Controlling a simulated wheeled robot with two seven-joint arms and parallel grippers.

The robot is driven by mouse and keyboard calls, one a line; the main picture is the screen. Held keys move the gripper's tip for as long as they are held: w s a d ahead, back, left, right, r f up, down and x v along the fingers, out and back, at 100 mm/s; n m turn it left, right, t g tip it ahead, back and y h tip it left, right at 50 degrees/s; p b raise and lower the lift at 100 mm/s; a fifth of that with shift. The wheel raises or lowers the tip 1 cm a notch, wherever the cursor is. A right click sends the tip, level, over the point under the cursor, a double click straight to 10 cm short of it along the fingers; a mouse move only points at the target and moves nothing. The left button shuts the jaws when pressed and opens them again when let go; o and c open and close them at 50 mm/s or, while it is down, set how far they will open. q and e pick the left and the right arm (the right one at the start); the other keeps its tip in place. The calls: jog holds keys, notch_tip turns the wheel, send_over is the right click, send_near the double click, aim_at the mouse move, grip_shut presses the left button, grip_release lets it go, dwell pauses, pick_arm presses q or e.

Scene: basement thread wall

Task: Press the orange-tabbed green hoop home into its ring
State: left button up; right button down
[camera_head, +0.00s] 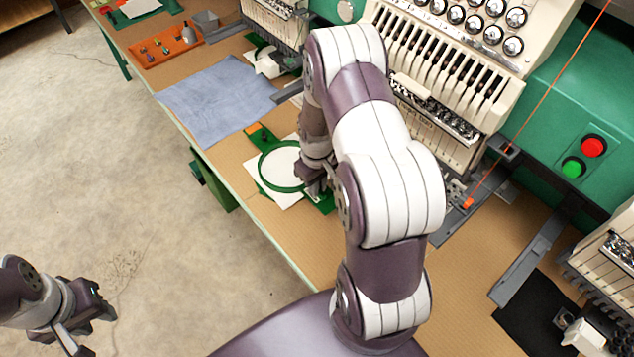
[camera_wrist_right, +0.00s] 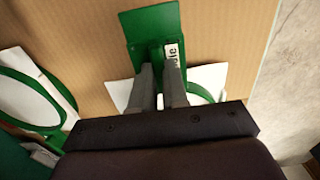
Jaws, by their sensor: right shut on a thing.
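A green hoop (camera_head: 261,172) frames white cloth on the table at mid-view. A green plate with a small orange mark (camera_head: 264,136) adjoins its far side; I cannot tell which part it belongs to. My right gripper (camera_head: 316,186) is at the hoop's right side. In the right wrist view its fingers (camera_wrist_right: 160,88) are shut on a green bracket (camera_wrist_right: 152,25) with a partly hidden white label. Part of a hoop (camera_wrist_right: 205,93) shows behind the fingers. The arm hides the hoop's right part, so its seating cannot be judged. My left gripper (camera_head: 88,325) is empty and open, away from the table.
An embroidery machine (camera_head: 450,60) stands along the right. Another white-clothed hoop (camera_head: 268,65) lies farther back; a green hoop (camera_wrist_right: 68,92) shows at left in the wrist view. A blue cloth (camera_head: 220,95) and orange tray (camera_head: 160,48) lie beyond. An orange thread (camera_head: 545,95) runs down.

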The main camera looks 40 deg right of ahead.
jog(key=shift+f, duration=0.35)
dwell(0.3)
dwell(0.4)
jog(key=c, duration=1.1)
grip_release()
jog(key=shift+o, duration=0.2)
jog(key=shift+r, duration=0.1)
notch_tip(320, 180, up, 12)
jog(key=r+b, duration=0.1)
jog(key=s+a, duration=0.4)
jog(key=a, duration=0.2)
jog(key=s+a+r+t, duration=0.1)
jog(key=s+a, duration=0.3)
jog(key=a, duration=0.3)
jog(key=shift+s+a+r+m, duration=0.15)
jog(key=shift+s+r+m, duration=0.15)
jog(key=shift+m, duration=0.1)
